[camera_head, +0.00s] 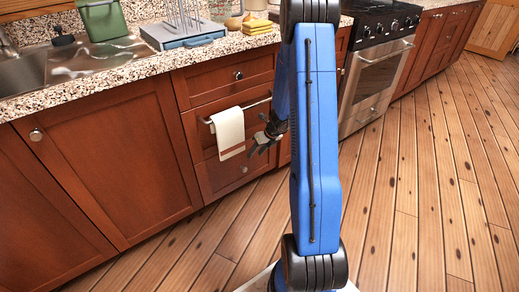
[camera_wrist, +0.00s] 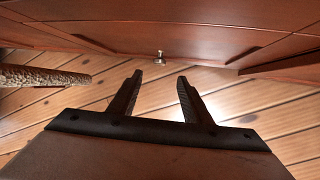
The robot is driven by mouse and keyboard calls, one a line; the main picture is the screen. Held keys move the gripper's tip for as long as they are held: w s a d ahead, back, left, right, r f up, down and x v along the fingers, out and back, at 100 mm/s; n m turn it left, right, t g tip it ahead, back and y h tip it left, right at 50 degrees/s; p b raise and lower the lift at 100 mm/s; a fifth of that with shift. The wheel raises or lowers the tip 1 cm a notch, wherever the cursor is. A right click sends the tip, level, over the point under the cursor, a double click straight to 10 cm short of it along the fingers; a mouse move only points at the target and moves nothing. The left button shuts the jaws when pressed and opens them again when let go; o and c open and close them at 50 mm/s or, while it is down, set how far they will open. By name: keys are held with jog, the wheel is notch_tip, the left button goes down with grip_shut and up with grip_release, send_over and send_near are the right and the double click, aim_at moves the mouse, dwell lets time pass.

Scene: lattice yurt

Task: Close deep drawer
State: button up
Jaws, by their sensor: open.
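A stack of reddish-brown drawers stands left of my arm in the head view. The top drawer (camera_head: 222,82) has a round knob. Below it a front carries a metal bar (camera_head: 243,109) with a white towel (camera_head: 229,133). The lowest drawer (camera_head: 222,178) has a knob (camera_head: 243,169). I cannot tell which is the deep drawer or how far any stands out. My gripper (camera_head: 258,144) is in front of the stack, right of the towel. In the wrist view my gripper (camera_wrist: 160,77) is open and empty, with a knob (camera_wrist: 160,57) on a wooden front beyond its fingertips.
A speckled worktop (camera_head: 145,65) with a sink (camera_head: 25,72) runs above the cabinets. An oven (camera_head: 375,75) stands to the right. The plank floor (camera_head: 420,190) is clear on the right. A speckled bar-like edge (camera_wrist: 40,77) shows left in the wrist view.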

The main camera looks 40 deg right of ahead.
jog(key=shift+v, duration=1.6)
